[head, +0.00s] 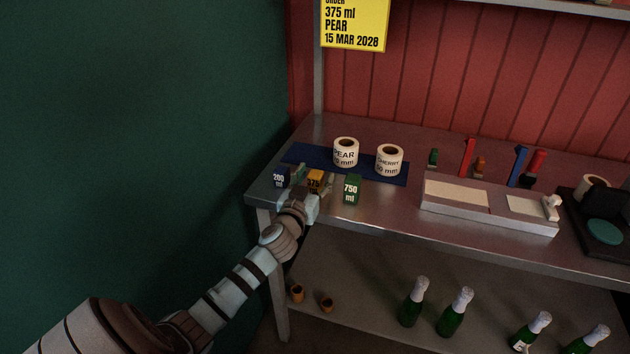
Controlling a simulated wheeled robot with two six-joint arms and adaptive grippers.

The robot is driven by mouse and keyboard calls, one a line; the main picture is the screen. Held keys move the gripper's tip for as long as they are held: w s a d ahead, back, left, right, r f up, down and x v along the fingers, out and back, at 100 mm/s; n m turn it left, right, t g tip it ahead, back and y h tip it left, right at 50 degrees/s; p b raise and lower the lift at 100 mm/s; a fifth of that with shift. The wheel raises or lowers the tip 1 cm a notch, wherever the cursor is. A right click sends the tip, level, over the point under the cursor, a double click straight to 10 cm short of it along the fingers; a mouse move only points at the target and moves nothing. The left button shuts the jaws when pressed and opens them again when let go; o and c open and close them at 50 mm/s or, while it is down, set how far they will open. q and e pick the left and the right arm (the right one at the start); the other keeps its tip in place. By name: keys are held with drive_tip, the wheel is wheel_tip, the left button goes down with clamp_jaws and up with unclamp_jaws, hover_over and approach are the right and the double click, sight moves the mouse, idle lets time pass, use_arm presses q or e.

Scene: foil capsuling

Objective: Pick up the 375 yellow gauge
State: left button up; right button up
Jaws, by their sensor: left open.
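The yellow gauge (315,181), marked 375, stands near the left front edge of the metal table, between the dark blue 200 ml gauge (279,178) and the green 750 ml gauge (351,188). My left gripper (315,188) is open at the yellow gauge, with its fingers around or beside it; I cannot tell if they touch it. The gripper body hides the gauge's lower part. My right gripper is not in view.
Two label rolls, PEAR (345,152) and CHERRY (389,160), stand on a blue mat (398,175) behind the gauges. A pale tray (455,194) lies to the right. Green bottles (456,313) stand on the lower shelf. A yellow order sign (354,25) hangs above.

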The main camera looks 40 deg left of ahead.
use_arm(q)
drive_tip(key=shift+w+a+f, duration=0.15)
drive_tip(key=shift+w+a, duration=0.05)
drive_tip(key=shift+w, duration=0.25)
drive_tip(key=shift+s, duration=0.1)
drive_tip(key=c, duration=1.3)
drive_tip(key=shift+o, duration=0.2)
